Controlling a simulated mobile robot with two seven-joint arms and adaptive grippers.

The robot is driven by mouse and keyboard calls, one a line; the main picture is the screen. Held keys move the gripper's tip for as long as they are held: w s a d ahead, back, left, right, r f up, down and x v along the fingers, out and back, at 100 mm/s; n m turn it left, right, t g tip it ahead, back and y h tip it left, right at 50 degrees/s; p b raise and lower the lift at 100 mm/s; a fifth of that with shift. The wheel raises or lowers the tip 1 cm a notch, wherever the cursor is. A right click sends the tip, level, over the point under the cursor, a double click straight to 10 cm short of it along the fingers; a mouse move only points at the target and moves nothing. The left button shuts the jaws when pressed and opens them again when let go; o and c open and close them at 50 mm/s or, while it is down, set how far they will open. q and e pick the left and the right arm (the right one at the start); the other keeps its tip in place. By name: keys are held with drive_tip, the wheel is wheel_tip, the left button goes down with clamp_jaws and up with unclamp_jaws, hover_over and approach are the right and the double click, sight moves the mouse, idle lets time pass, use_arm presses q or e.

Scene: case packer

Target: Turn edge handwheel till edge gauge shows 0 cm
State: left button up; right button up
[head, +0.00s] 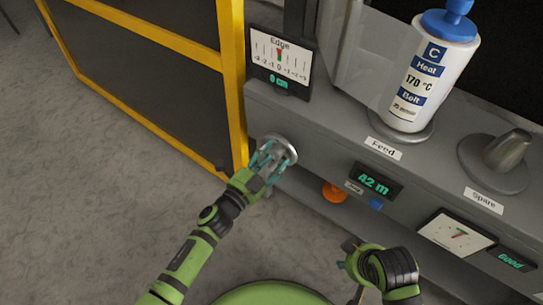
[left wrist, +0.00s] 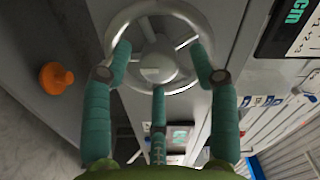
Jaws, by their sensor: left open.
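The edge handwheel (head: 284,149) is a silver spoked wheel on the grey machine front, and it also fills the top of the left wrist view (left wrist: 155,15). My left gripper (head: 264,158) is at the wheel with its teal fingers open and spread around the rim (left wrist: 160,60). Whether the fingertips touch it I cannot tell. The edge gauge (head: 281,62) stands above the wheel, with a reddish pointer near the middle of its scale, close to 0.
An orange knob (head: 333,192) sits right of the wheel. A "42 m" display (head: 376,181) and a white bottle (head: 430,75) marked 170 °C are farther right. A spare holder (head: 495,163) stands at the right. A yellow-framed panel (head: 232,80) borders the wheel's left.

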use_arm(q)
drive_tip(key=v, duration=1.1)
drive_tip(key=shift+s+a, duration=0.2)
drive_tip(key=shift+s, duration=0.1)
